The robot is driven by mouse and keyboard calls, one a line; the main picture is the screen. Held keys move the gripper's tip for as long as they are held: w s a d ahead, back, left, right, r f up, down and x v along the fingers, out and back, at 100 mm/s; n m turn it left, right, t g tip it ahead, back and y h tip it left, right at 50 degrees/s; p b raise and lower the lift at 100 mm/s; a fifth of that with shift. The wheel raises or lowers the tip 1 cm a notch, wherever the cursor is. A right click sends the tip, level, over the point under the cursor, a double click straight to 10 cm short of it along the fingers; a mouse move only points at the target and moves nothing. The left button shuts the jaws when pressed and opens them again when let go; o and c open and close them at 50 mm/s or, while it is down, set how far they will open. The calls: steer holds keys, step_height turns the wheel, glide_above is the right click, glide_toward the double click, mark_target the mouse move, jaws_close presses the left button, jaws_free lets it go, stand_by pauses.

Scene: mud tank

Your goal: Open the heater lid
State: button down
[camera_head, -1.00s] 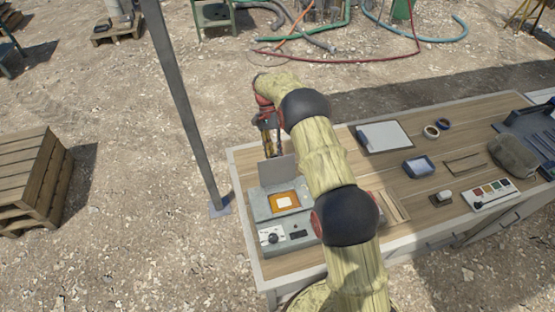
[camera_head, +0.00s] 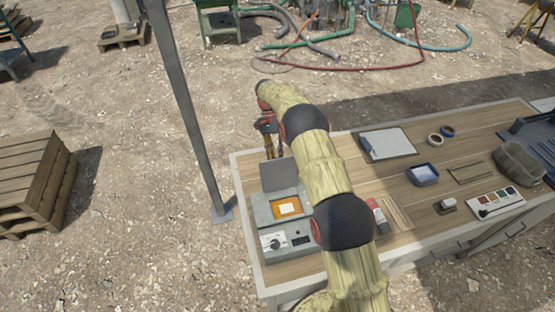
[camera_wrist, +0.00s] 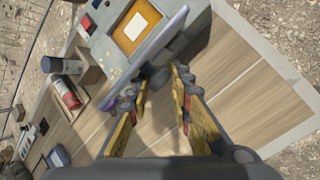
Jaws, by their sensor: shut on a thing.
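The heater (camera_head: 271,209) is a grey box with a dial on its front, at the left end of the table. Its heater lid (camera_head: 278,176) stands raised at the back, and the orange well with a pale square inside is uncovered. In the wrist view the heater (camera_wrist: 115,20) is at the top, and the lid (camera_wrist: 150,50) shows edge-on as a thin slanted plate. My gripper (camera_head: 269,155) is behind the lid. Its yellow fingers (camera_wrist: 160,88) are shut on the lid at a dark rounded part, partly hidden between the fingertips.
A clipboard (camera_head: 387,143), a blue tray (camera_head: 422,173) and tape rolls (camera_head: 434,138) lie to the right on the table. A red-and-white can (camera_head: 377,214) is beside my arm. A metal post (camera_head: 186,105) stands left of the table. Bare wood lies behind the heater.

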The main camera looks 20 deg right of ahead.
steer(key=c, duration=2.1)
jaws_free()
steer(key=shift+w+a+f, duration=0.1)
steer(key=shift+a+f, duration=0.2)
steer(key=shift+f, duration=0.1)
steer(key=o, duration=0.3)
steer(key=shift+w+a+f, duration=0.15)
steer(key=shift+w, duration=0.2)
steer(key=shift+o, duration=1.3)
steer(key=shift+d+r, duration=0.25)
steer(key=v, duration=0.7)
steer(key=shift+r, duration=0.2)
steer(key=shift+w, duration=0.1)
